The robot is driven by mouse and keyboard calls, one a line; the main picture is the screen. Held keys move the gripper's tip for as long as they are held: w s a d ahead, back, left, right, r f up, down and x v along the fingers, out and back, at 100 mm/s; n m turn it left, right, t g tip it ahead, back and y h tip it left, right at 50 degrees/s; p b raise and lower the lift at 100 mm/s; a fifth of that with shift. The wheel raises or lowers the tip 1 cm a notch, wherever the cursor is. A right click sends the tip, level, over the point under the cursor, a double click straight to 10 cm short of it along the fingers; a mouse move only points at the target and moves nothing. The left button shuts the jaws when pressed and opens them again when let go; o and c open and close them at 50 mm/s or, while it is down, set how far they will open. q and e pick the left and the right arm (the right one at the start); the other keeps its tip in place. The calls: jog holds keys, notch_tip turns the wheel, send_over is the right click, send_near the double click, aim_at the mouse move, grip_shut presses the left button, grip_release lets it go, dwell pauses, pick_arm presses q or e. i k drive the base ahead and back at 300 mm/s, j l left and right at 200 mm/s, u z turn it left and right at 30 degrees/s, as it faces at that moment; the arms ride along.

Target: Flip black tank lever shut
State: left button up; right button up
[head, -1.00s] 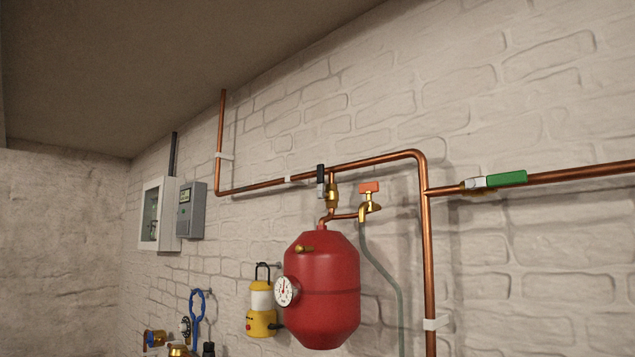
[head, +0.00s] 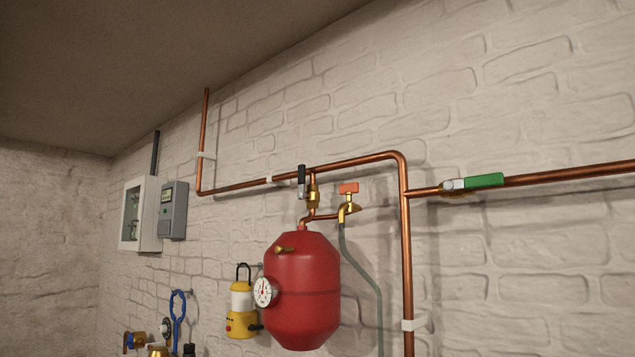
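The black tank lever (head: 301,181) stands upright, in front of the brass valve (head: 313,196) on the short pipe above the red tank (head: 303,290). The lever runs roughly parallel to that vertical pipe. The tank has a round white gauge (head: 265,292) on its left side. Neither of my grippers shows in the head view.
An orange-handled tap (head: 348,189) with a grey hose is right of the lever. A green lever (head: 484,180) lies along the right pipe. A yellow lantern (head: 241,322) hangs left of the tank. Grey and white boxes (head: 173,210) (head: 138,214) are on the wall further left.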

aim_at(302, 194)
jog(key=i+j, duration=0.4)
jog(key=j, duration=0.25)
jog(key=i+j+u, duration=0.1)
jog(key=i+j, duration=0.35)
jog(key=j, duration=0.2)
jog(key=i+j, duration=0.45)
jog(key=j, duration=0.15)
jog(key=i+j+u, duration=0.1)
jog(key=i+j, duration=0.35)
jog(key=j, duration=0.2)
